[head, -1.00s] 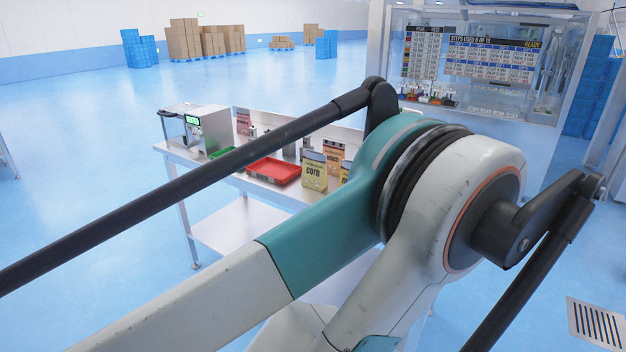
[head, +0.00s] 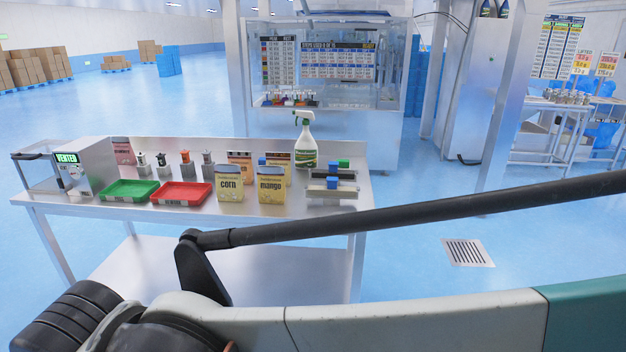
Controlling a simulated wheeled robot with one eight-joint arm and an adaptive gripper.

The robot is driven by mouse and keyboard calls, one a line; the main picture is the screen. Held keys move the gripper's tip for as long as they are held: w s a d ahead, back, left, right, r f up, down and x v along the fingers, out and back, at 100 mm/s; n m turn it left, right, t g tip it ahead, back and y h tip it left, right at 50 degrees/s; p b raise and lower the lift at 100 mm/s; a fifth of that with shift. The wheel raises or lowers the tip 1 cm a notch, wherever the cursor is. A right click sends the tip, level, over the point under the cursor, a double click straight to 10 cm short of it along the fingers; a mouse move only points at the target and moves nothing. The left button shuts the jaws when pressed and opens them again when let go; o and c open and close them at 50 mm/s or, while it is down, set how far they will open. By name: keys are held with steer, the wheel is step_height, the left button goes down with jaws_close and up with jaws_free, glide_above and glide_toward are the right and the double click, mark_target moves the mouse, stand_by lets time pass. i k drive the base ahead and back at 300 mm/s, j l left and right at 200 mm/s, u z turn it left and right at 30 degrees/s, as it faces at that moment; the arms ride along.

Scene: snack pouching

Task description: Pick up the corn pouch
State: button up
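The corn pouch (head: 230,185) is a pale yellow pouch with dark "corn" lettering. It stands upright on the steel table (head: 110,210), right of the red tray (head: 181,194). The mango pouch (head: 272,186), alike in look, stands just to its right with a small gap. Nothing covers the corn pouch's front. My arm crosses the bottom of the head view, in front of the table. My gripper is outside the picture, so its state does not show.
A green tray (head: 130,191) and a machine with a green display (head: 84,166) are at the left. More pouches (head: 240,166) stand behind. A spray bottle (head: 306,143) and a rack with coloured blocks (head: 333,185) are at the right. Open floor surrounds the table.

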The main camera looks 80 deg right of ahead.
mark_target(230, 186)
steer(key=z, duration=1.95)
